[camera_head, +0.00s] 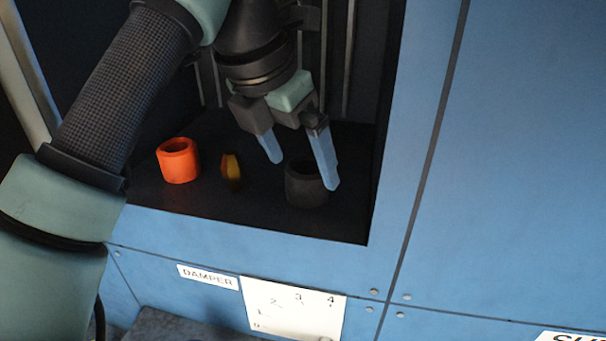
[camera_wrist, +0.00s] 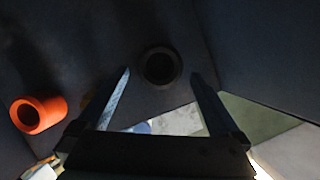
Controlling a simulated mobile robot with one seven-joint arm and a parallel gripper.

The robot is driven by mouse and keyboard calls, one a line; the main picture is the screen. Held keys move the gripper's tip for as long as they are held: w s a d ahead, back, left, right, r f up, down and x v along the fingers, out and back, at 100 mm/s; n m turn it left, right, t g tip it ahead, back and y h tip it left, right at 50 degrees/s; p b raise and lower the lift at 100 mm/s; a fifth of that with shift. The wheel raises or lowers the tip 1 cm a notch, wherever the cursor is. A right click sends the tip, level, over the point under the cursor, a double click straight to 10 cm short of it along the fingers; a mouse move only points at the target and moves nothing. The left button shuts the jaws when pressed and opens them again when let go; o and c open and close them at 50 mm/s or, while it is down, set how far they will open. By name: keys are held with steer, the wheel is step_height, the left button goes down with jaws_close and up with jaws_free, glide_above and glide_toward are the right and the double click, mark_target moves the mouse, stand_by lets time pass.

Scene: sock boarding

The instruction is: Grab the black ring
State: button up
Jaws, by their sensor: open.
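The black ring (camera_head: 304,188) stands upright on the dark floor of a recess in the blue cabinet, toward its right side. My gripper (camera_head: 303,174) points down into the recess with its two blue fingers spread. In the head view one finger is left of the ring and the other overlaps the ring's right side. In the wrist view the black ring (camera_wrist: 159,67) shows from above, its opening visible, between and just beyond the fingertips of my gripper (camera_wrist: 160,74). Nothing is held. Whether the fingers touch the ring cannot be told.
An orange ring (camera_head: 179,161) stands at the left of the recess floor. A small dark yellow piece (camera_head: 231,171) lies between the two rings. The recess's right wall is close to the black ring. A white numbered plate (camera_head: 292,308) and a DAMPER label (camera_head: 208,277) are below.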

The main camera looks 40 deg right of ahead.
mark_target(305, 175)
steer(key=shift+p+x, duration=0.55)
steer(key=shift+x, duration=1.45)
steer(key=shift+c, duration=0.2)
steer(key=shift+r, duration=0.1)
steer(key=c, duration=1.3)
